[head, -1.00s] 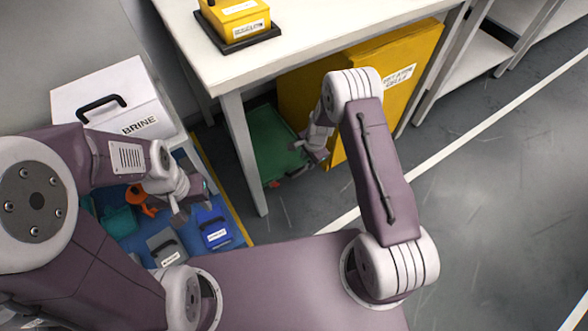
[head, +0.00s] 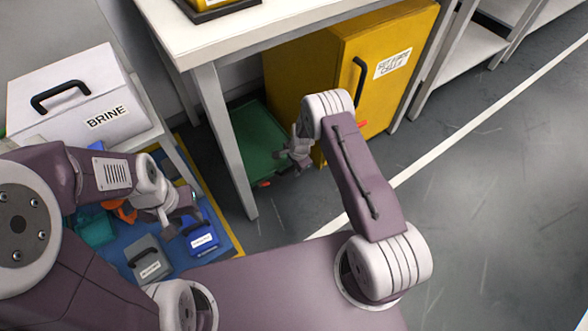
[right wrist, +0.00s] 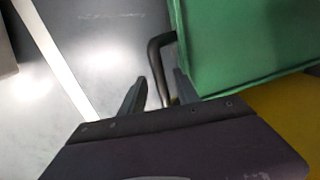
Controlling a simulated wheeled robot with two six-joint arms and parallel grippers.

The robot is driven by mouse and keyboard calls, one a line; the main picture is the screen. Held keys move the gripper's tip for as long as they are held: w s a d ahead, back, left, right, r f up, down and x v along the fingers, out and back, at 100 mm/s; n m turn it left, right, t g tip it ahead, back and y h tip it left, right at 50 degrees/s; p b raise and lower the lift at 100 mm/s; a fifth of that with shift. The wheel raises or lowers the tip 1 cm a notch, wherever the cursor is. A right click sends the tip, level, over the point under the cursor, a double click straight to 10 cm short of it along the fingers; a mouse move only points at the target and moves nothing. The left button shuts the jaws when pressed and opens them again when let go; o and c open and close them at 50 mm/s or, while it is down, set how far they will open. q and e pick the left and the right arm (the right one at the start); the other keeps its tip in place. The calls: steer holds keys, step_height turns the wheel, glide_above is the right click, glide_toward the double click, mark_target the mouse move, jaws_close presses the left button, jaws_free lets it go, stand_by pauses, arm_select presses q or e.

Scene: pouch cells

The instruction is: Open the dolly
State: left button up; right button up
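A green, flat-topped thing, which looks to be the dolly (head: 252,135), stands low under the white table, left of the yellow cabinet. Its green panel (right wrist: 245,40) fills the upper right of the right wrist view. A black bar handle (right wrist: 154,62) stands out from its edge. My right gripper (head: 298,150) is at the dolly's right edge. In the right wrist view its fingers (right wrist: 160,82) are apart, with the handle between them; I cannot tell whether they touch it. My left gripper (head: 180,212) is above the blue mat near a blue box; its finger gap is unclear.
The yellow cabinet (head: 290,75) with a black handle is close beside my right gripper. A white table leg (head: 228,150) stands left of the dolly. A white BRINE box (head: 75,95), grey box (head: 150,262) and blue box (head: 203,241) are at left. Right floor is clear.

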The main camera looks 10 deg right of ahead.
jaws_close()
stand_by(1.4)
